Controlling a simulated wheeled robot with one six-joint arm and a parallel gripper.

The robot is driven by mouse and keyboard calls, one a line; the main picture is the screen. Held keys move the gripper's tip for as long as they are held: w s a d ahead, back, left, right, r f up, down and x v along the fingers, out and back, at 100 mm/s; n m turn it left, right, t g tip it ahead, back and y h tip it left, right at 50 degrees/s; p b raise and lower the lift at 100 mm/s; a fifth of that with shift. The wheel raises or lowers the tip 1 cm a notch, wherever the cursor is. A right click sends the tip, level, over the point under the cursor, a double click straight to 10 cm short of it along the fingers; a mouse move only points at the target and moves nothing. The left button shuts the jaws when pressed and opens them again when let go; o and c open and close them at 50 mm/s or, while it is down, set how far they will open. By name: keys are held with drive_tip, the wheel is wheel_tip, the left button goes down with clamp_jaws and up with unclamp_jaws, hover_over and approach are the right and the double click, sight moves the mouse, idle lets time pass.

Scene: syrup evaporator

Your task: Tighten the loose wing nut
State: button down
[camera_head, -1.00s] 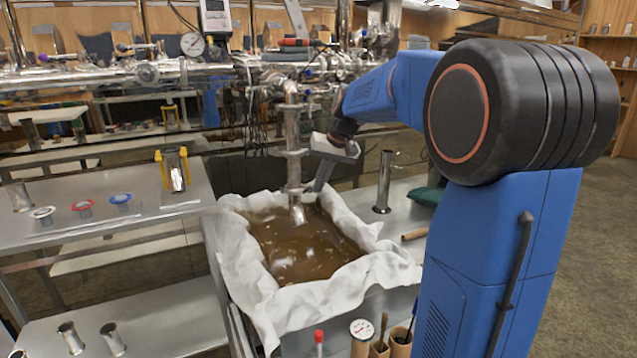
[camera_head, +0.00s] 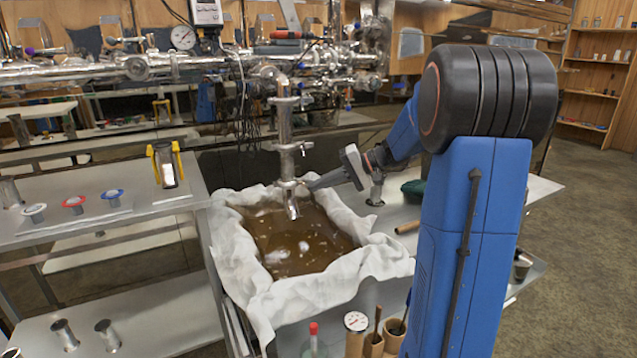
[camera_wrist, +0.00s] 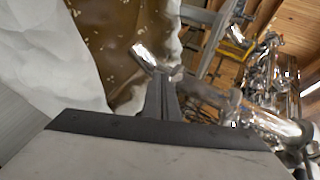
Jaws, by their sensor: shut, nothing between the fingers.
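A steel pipe (camera_head: 285,122) hangs down over the lined pan, with clamp joints along it. A small part (camera_head: 305,147) sticks out to the right of the middle joint; it may be a wing nut, but it is too small to be sure. The lower joint (camera_head: 287,183) sits just above the angled spout (camera_head: 292,207). My gripper (camera_head: 312,185) is shut and empty, pointing left, its tips close to the lower joint. In the wrist view my fingers (camera_wrist: 161,80) end beside the lower joint (camera_wrist: 174,73); contact cannot be told. No wing nut is clear there.
The pan with white cloth lining (camera_head: 236,250) holds brown liquid below my gripper. A left shelf (camera_head: 140,205) bears several ferrules and a yellow-handled holder (camera_head: 166,165).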

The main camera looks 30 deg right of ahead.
drive_tip(key=shift+f+m+t+y, duration=0.25)
drive_tip(key=shift+f+t+y, duration=0.2)
drive_tip(key=shift+y, duration=0.45)
drive_tip(key=shift+f+m+t+y, duration=0.25)
drive_tip(key=shift+f+t+y, duration=0.2)
drive_tip(key=shift+y, duration=0.45)
drive_tip(key=shift+a+f, duration=0.1)
drive_tip(key=shift+f, duration=0.1)
idle(0.8)
idle(0.4)
